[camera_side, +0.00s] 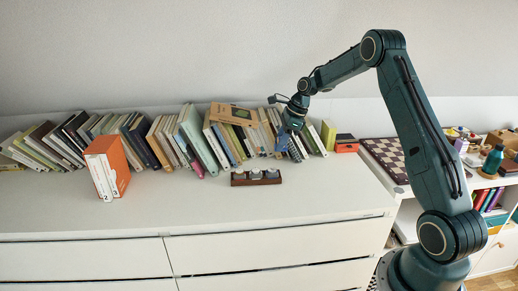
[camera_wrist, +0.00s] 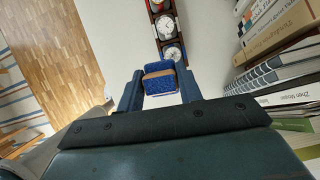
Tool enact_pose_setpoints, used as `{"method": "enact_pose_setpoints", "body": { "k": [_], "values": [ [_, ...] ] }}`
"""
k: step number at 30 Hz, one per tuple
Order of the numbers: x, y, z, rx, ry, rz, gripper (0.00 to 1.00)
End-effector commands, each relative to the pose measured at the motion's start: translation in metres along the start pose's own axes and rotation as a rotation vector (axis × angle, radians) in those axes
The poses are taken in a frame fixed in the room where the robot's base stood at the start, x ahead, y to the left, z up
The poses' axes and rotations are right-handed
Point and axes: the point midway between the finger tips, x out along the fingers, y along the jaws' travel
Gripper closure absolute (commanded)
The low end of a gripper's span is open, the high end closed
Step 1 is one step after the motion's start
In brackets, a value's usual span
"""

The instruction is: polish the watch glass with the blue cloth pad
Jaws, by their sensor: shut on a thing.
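My gripper (camera_side: 284,140) is shut on the blue cloth pad (camera_wrist: 160,84), which sits between the two fingers in the wrist view and has a tan band across it. In the side view the pad is too small to make out clearly. A dark brown watch holder (camera_side: 256,183) lies on the white top, to the left of and below my gripper. It carries a row of watches (camera_side: 255,173). In the wrist view, round watch faces show beyond the pad, the nearest one being a watch glass (camera_wrist: 173,53). The pad appears apart from the watches.
A long row of leaning books (camera_side: 190,140) stands along the wall behind the holder, close to my gripper. A red box (camera_side: 346,144) and a chessboard (camera_side: 388,158) are at the right. The cabinet top in front is clear.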

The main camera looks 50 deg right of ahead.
Motion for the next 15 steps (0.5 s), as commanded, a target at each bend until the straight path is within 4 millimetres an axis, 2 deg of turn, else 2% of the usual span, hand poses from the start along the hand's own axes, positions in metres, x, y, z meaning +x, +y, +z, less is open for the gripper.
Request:
{"method": "enact_pose_setpoints", "body": {
  "k": [6, 15],
  "values": [
    [0.016, -0.019, -0.001, 0.001, 0.001, 0.0, 0.83],
    [0.02, -0.023, -0.002, 0.0, 0.0, -0.001, 0.83]
  ]
}}
